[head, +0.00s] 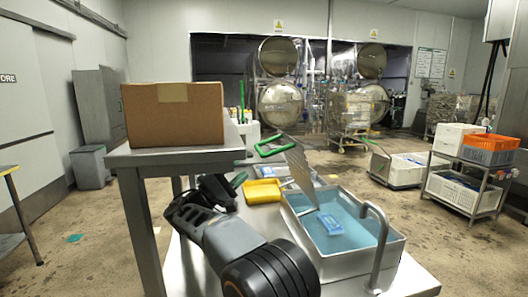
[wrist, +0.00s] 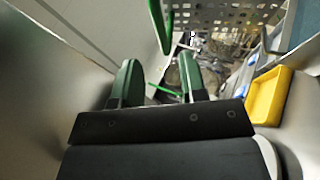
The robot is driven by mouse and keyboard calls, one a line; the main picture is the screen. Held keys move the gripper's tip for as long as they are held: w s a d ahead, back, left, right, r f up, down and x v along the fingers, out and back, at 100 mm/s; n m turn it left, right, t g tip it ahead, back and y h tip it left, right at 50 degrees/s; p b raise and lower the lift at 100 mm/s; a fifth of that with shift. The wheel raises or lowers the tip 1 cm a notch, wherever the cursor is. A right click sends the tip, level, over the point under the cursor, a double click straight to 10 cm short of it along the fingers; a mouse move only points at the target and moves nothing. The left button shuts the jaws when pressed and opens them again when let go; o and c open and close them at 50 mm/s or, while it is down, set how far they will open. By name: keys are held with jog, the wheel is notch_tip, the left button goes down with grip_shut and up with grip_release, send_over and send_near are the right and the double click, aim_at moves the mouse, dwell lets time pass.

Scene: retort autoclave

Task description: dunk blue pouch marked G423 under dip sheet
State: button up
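A blue pouch (head: 329,225) lies in the blue water of the metal basin (head: 352,272); its marking is too small to read. The grey perforated dip sheet (head: 300,172) stands tilted at the basin's left part, its lower end near the water. Its green handle (head: 268,152) sticks out to the upper left. In the wrist view the sheet (wrist: 235,14) and part of the green handle (wrist: 158,22) show at the top. My gripper (head: 238,181) is left of the basin, apart from the handle. Its two green fingers (wrist: 159,82) are spread with nothing between them.
A yellow tray (head: 262,191) sits between my gripper and the basin. Behind it is a grey tray with blue contents (head: 268,171). A cardboard box (head: 174,118) stands on a raised metal table (head: 165,157) at the left. A curved metal pipe (head: 381,245) rises at the basin's right front.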

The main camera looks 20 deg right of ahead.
aim_at(260, 152)
jog(key=x, duration=0.9)
jog(key=shift+d+p, duration=0.1)
jog(key=shift+p, duration=0.25)
grip_shut()
